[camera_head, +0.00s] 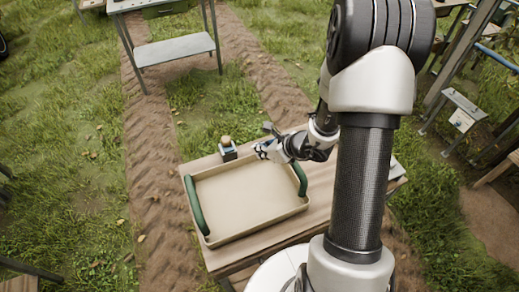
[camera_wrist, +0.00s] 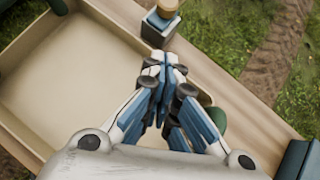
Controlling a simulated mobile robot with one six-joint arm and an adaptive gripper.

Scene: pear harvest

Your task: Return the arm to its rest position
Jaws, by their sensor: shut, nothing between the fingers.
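My arm stands at the right of the head view and bends down toward a wooden table (camera_head: 325,185). My gripper (camera_head: 262,150) is above the far right corner of a beige tray (camera_head: 240,197). In the wrist view my gripper (camera_wrist: 165,65) has its blue and white fingers together with nothing between them. It points toward the tray's edge. The tray (camera_wrist: 60,70) is empty and has green handles; one handle (camera_head: 196,205) is on its left side and the other (camera_head: 301,180) on its right.
A small dark block with a round tan thing (camera_head: 226,141) on top stands behind the tray; it also shows in the wrist view (camera_wrist: 160,20). A grey-shelved table (camera_head: 175,50) stands at the back. A metal frame (camera_head: 465,110) stands at right. Grass and dirt tracks surround the table.

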